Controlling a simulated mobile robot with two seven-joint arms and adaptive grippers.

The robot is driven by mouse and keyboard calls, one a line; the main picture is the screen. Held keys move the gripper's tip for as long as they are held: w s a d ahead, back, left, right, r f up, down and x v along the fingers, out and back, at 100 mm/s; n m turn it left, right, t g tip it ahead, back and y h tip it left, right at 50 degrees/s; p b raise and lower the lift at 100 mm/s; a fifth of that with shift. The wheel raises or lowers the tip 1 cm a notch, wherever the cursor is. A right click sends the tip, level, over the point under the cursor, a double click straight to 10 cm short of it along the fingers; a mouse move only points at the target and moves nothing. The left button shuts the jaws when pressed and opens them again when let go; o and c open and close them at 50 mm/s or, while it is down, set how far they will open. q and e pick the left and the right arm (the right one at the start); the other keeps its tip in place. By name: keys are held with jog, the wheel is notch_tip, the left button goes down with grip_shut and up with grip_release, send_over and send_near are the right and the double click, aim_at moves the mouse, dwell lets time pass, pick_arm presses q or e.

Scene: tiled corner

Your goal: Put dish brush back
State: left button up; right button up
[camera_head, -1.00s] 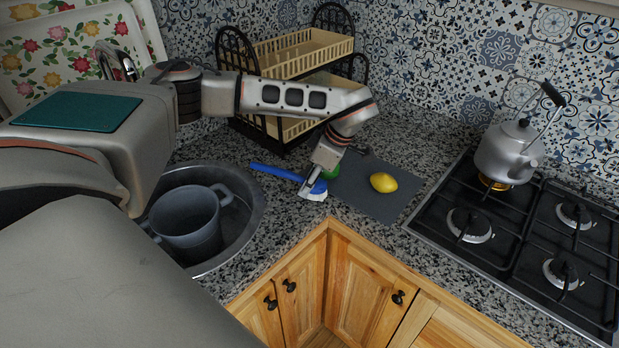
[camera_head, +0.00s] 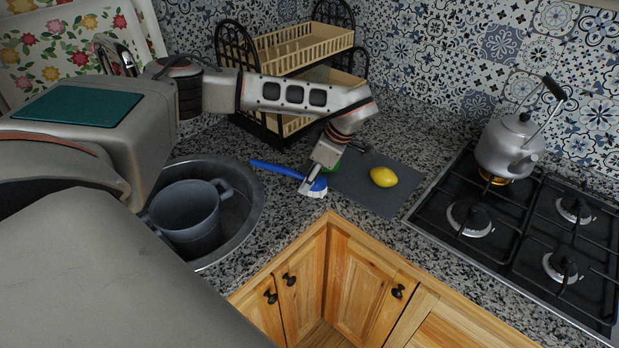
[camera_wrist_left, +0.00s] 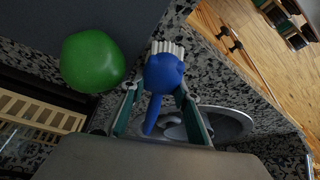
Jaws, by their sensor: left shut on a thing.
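The blue dish brush (camera_head: 277,169) with white bristles is at the counter corner in the head view, its handle pointing left toward the sink. My left gripper (camera_head: 310,187) is shut on it near the brush head. In the left wrist view the brush head (camera_wrist_left: 164,74) shows between the fingers of my left gripper (camera_wrist_left: 158,100), with the handle running away toward the sink. I cannot tell whether the brush touches the counter. My right gripper is not in view.
A green round item (camera_wrist_left: 92,61) lies close beside the brush. A yellow lemon (camera_head: 383,177) rests on a dark board (camera_head: 372,198). A pot (camera_head: 187,217) stands in the sink (camera_head: 251,208). A two-tier rack (camera_head: 300,52) stands behind; a kettle (camera_head: 510,146) sits on the stove (camera_head: 530,225).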

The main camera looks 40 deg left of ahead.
pick_arm(q)
jog(key=shift+f, duration=0.1)
jog(key=o, duration=1.3)
